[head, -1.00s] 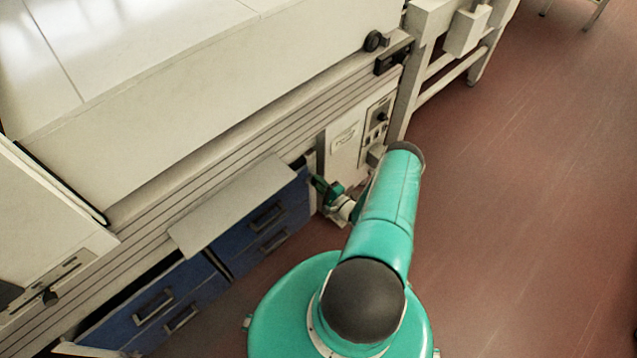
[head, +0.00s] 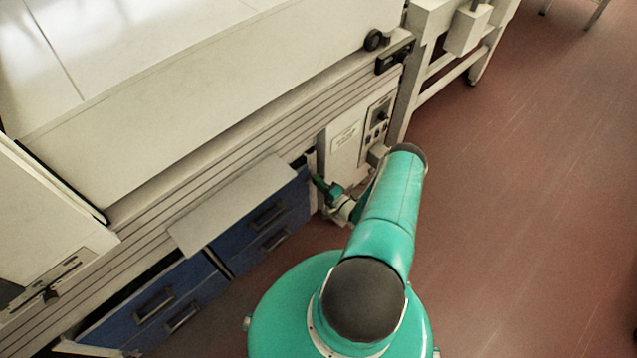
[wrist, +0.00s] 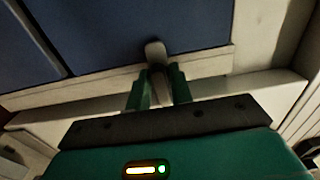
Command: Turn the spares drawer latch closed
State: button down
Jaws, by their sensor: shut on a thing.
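The latch (wrist: 155,52) shows in the wrist view as a small pale rounded tab at the edge of a blue drawer front. My gripper (wrist: 158,75) is shut on it, with a green finger on either side of its lower part. The tab's upper end lies over the blue panel (wrist: 105,32). In the head view my gripper (head: 322,186) is at the right end of the blue drawers (head: 268,222), by the pale cabinet post. The latch cannot be made out in the head view.
A pale shelf flap (head: 235,205) juts out above the drawers. A white control box (head: 345,140) with a dark knob stands just right of my gripper. The red-brown floor (head: 510,200) to the right is clear.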

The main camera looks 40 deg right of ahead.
jog(key=c, duration=1.4)
grip_release()
jog(key=s, duration=1.3)
jog(key=shift+s+d, duration=0.25)
jog(key=shift+s, duration=0.15)
